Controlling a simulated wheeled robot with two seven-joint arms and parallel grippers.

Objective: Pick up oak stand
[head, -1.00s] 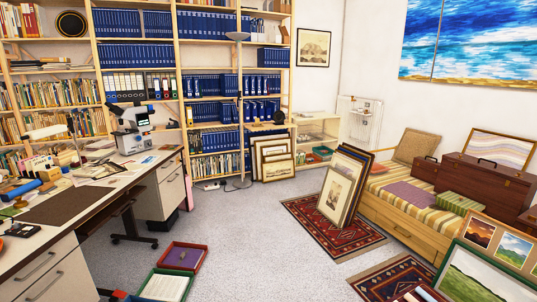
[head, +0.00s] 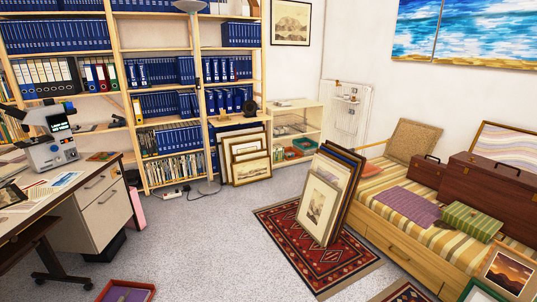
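I cannot surely pick out the oak stand in the head view. A small light-brown wooden item (head: 223,115) sits on a bookcase shelf, left of a black round object (head: 250,108); it is too small to tell what it is. Neither of my grippers is in view.
A desk with a microscope (head: 52,136) stands at left. Framed prints lean by the bookcase (head: 248,160), and more (head: 322,208) stand on a red rug (head: 283,236). A wooden daybed (head: 408,262) with cases is at right. Grey floor (head: 200,245) between is clear.

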